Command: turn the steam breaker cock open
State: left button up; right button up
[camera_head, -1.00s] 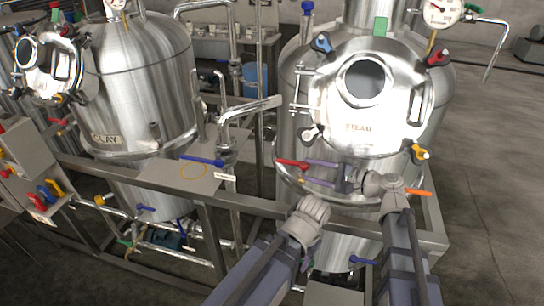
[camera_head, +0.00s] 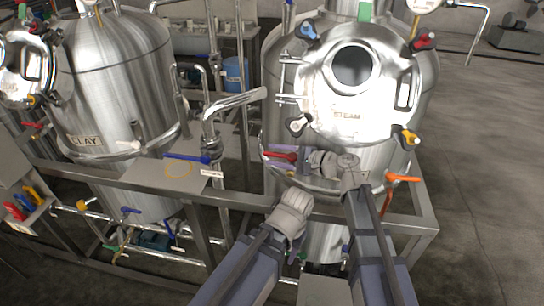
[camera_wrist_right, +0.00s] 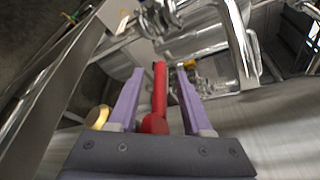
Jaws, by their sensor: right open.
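The steel tank marked STEAM (camera_head: 352,133) stands at centre right in the head view. A cock with a red lever handle (camera_head: 280,157) is low on its front left; no label on the cock is readable. My right gripper (camera_head: 273,159) reaches leftward to it with its purple fingers open. In the right wrist view the red lever (camera_wrist_right: 159,92) lies lengthwise between the open fingers of my right gripper (camera_wrist_right: 160,77), with visible gaps on both sides. My left gripper (camera_head: 297,240) is below, mostly hidden by its own wrist, away from the red lever.
A steel frame rail (camera_head: 240,199) crosses in front of the tank. An orange lever (camera_head: 403,178) is close to my right wrist. A blue lever (camera_head: 187,158) and a pipe (camera_head: 238,100) are to the left. The CLAY tank (camera_head: 115,85) is further left. Floor is clear at right.

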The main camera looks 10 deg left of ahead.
jog(key=shift+w+a+f, duration=0.15)
jog(key=shift+w+a, duration=0.05)
jog(key=shift+a, duration=0.45)
jog(key=shift+c, duration=0.4)
grip_shut()
dwell(0.6)
